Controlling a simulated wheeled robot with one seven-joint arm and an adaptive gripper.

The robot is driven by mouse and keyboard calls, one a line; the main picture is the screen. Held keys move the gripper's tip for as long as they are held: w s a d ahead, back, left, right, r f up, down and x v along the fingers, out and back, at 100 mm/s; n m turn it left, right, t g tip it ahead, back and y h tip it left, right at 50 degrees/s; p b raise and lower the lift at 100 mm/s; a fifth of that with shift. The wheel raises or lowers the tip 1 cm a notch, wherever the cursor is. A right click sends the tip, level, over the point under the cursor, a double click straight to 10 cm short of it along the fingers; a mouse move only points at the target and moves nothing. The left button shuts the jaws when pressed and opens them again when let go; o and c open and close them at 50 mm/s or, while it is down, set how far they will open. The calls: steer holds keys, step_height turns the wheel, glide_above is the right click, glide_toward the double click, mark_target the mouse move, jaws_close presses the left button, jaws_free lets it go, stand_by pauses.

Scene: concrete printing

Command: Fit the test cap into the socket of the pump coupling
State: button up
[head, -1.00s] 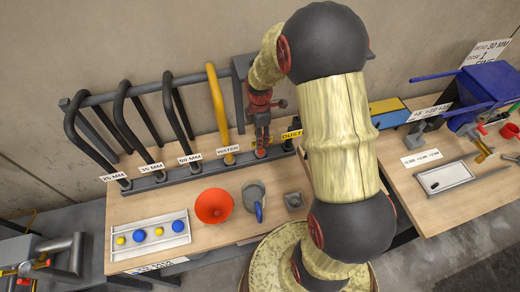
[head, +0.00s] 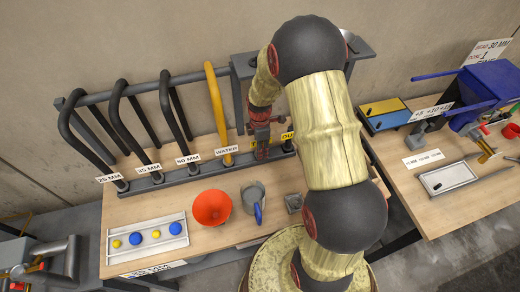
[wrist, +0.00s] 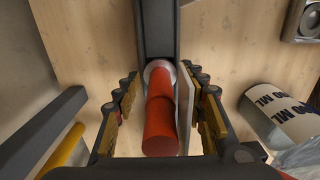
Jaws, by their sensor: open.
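A red cylinder (wrist: 160,115), which looks like the test cap, stands in the dark rail of the hose rack, with a pale ring at its far end. My gripper (wrist: 163,118) is open, with one finger on each side of the cylinder. A thin pale plate (wrist: 185,100) stands between the cylinder and the right finger. In the head view my gripper (head: 262,150) is at the right part of the rack, near the yellow labels, and mostly hides the cylinder. Grey pipework (head: 62,258) at the lower left may be the pump coupling; its socket cannot be made out.
Several black hoses (head: 124,120) and a yellow hose (head: 217,110) stand left of my gripper. An orange funnel (head: 212,207), a grey jug (head: 253,193) and a tray of balls (head: 148,240) lie in front. A second bench (head: 440,205) is at the right.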

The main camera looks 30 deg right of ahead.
steer(key=shift+c, duration=0.8)
jaws_close()
